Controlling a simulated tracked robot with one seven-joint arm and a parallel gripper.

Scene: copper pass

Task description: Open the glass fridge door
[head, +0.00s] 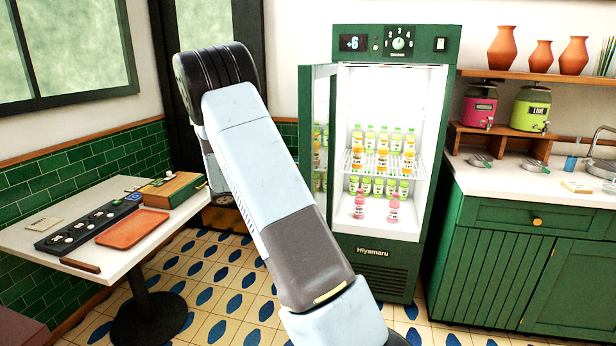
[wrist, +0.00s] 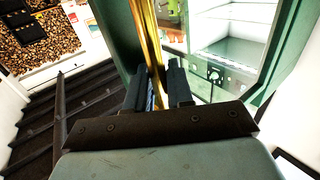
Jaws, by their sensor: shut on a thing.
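The green fridge (head: 376,258) stands at the back, its lit white interior showing bottles on a wire shelf and below. Its green-framed glass door (head: 304,110) stands swung open on the left side, seen nearly edge-on in the head view. In the wrist view, my gripper (wrist: 160,84) is shut on the door's gold handle (wrist: 151,35), a bar running up between the two dark fingers. The green door frame (wrist: 121,32) is beside it. In the head view, my arm hides the gripper, the handle and the lower part of the door.
A white table (head: 24,240) with an orange tray (head: 132,229), a dark panel and a box stands to the left. A green counter (head: 490,262) with a sink, drink dispensers and vases above is right of the fridge. Patterned tile floor (head: 205,290) shows between table and fridge.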

